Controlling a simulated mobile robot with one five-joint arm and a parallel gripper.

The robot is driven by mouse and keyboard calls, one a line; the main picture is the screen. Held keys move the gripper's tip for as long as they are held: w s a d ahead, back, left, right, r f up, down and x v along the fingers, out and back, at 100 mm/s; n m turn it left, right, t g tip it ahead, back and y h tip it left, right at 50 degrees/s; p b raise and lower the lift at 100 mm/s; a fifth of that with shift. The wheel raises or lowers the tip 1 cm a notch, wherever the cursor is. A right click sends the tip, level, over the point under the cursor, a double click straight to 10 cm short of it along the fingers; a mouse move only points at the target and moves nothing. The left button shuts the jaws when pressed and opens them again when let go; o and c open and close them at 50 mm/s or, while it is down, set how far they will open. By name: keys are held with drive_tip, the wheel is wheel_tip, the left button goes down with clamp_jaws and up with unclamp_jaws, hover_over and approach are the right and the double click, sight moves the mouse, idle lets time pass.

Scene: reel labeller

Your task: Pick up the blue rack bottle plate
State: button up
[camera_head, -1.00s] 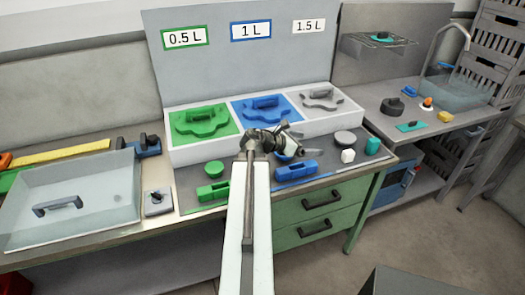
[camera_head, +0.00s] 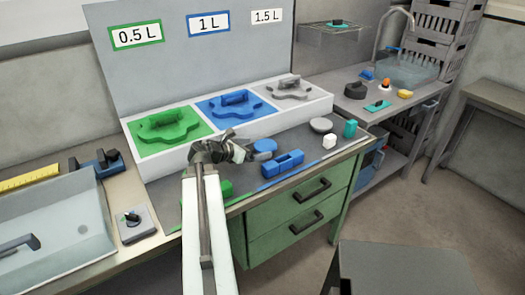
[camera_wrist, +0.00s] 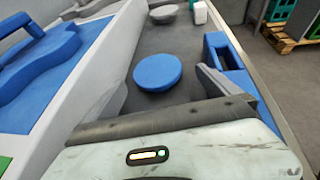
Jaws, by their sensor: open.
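The blue rack bottle plate (camera_head: 232,109) has a lobed outline and a raised handle. It lies in the middle compartment of the white rack (camera_head: 259,126), under the "1 L" sign. It also shows at the upper left of the wrist view (camera_wrist: 42,62), cut off by the edge. My gripper (camera_head: 240,150) is open and empty, in front of the rack and apart from the plate.
The green plate (camera_head: 166,126) and grey plate (camera_head: 288,88) lie on either side. A clear tray (camera_head: 60,235) is at left.

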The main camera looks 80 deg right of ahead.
sight(265, 146)
drive_tip(key=b+x, duration=0.2)
drive_tip(key=x, duration=0.5)
drive_tip(key=shift+w+d+r, duration=0.1)
drive_tip(key=shift+d, duration=0.15)
drive_tip(key=c, duration=1.4)
